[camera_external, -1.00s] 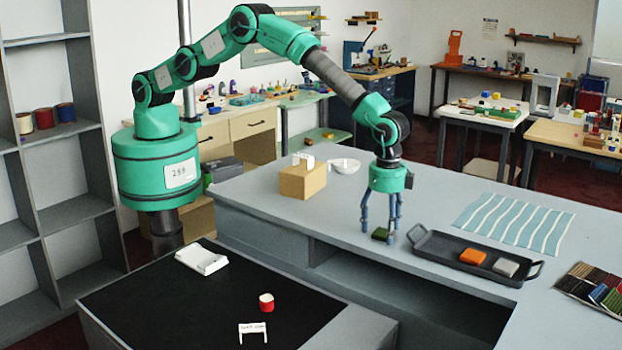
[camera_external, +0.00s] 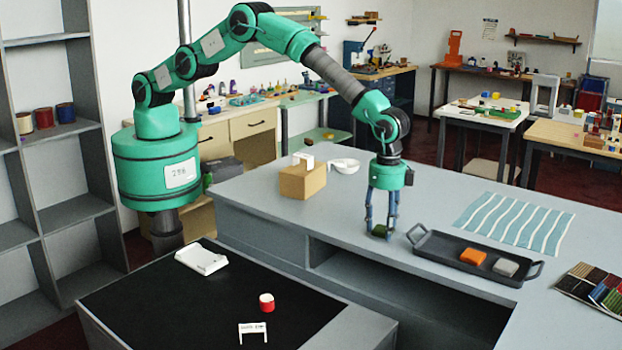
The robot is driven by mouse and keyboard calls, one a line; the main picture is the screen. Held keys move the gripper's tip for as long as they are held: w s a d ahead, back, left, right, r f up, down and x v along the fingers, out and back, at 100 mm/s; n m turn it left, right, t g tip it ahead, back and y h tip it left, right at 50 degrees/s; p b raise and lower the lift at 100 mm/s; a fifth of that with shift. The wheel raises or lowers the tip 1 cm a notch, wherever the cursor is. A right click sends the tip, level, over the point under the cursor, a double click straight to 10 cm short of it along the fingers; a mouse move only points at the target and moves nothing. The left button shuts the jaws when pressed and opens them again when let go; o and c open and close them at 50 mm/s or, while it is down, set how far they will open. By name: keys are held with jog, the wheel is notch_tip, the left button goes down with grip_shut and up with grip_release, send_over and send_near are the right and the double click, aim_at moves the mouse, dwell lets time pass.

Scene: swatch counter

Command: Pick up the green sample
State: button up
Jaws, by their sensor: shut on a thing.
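The green sample (camera_external: 380,231) is a small dark green block at the counter's front edge, left of the dark tray. My gripper (camera_external: 381,230) points straight down over it, with its blue fingers closed in on the block's sides. It is shut on the green sample. The fingers hide part of the block. The block is at or very near the counter surface; I cannot tell whether it touches it.
The dark tray (camera_external: 437,250) to the right bears an orange block (camera_external: 473,257) and a grey block (camera_external: 505,267). A striped cloth (camera_external: 515,224) lies behind it. The counter between is clear.

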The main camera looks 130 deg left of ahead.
notch_tip(320, 180, up, 3)
jog(key=shift+f, duration=0.15)
jog(key=s, duration=0.5)
jog(key=s+r, duration=0.1)
jog(key=s, duration=0.4)
jog(key=s+d+b, duration=0.1)
jog(key=s, duration=0.5)
jog(key=shift+r, duration=0.25)
